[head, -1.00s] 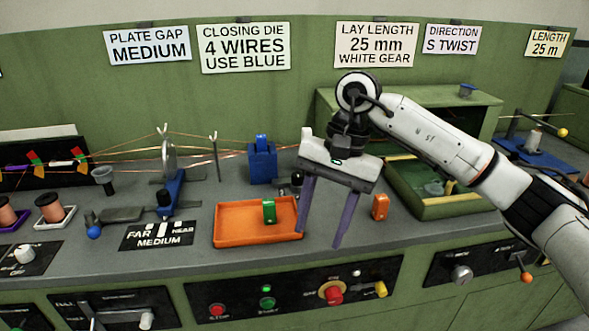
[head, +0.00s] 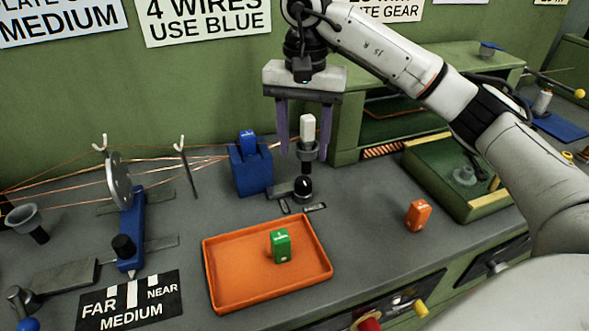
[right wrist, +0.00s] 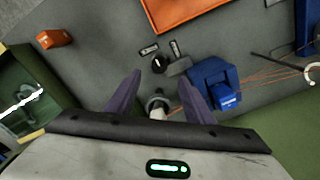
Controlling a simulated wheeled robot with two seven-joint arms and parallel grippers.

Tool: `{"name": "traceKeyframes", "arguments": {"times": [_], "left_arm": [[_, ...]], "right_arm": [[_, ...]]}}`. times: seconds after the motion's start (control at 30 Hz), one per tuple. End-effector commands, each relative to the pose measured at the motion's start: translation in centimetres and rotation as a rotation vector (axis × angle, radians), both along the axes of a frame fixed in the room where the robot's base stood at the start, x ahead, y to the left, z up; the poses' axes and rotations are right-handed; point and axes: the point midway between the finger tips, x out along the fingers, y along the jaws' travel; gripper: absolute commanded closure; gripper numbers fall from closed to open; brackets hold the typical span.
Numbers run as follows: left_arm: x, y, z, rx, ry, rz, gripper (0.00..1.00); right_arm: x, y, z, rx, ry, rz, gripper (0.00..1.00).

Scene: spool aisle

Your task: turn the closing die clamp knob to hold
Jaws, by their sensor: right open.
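The clamp knob (head: 302,189) is a small black knob with a pale mark, on the bench just right of the blue die holder (head: 252,172). It also shows in the right wrist view (right wrist: 158,65). Two small label plates (head: 316,207) lie in front of it, too small to read. A blue die (head: 248,141) sits in the holder's top. My right gripper (head: 304,152) is open and empty, fingers pointing down, above and behind the knob and not touching it. A white-topped post (head: 308,128) shows between its fingers. My left gripper is out of view.
An orange tray (head: 215,283) with a green die (head: 281,246) lies in front of the knob. An orange die (head: 418,215) stands to the right, by a green tray (head: 480,208). Copper wires run left from the holder past a round plate (head: 119,180).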

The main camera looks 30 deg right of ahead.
Motion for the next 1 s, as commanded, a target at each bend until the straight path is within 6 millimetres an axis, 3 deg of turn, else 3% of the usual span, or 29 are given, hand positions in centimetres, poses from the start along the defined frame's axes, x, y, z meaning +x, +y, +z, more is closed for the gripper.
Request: {"name": "traceKeyframes", "arguments": {"times": [0.03,0.17,0.4,0.6,0.87,1.0], "left_arm": [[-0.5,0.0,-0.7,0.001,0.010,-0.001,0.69],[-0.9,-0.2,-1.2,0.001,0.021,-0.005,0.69],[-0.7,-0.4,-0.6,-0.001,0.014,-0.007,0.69],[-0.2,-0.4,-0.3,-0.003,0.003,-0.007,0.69],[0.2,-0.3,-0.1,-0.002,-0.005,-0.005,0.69],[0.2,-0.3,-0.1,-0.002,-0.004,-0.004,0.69]], "right_arm": [[-0.1,0.1,-1.4,0.001,0.006,0.001,0.52],[-0.1,0.1,-3.7,0.001,0.005,0.002,0.52],[-0.1,0.0,-7.3,0.000,0.004,0.000,0.52],[-0.1,0.0,-8.6,0.000,0.001,0.001,0.52],[0.0,0.0,-8.7,0.000,0.000,0.001,0.52],[0.0,0.0,-8.7,0.000,0.000,0.001,0.76]]}}
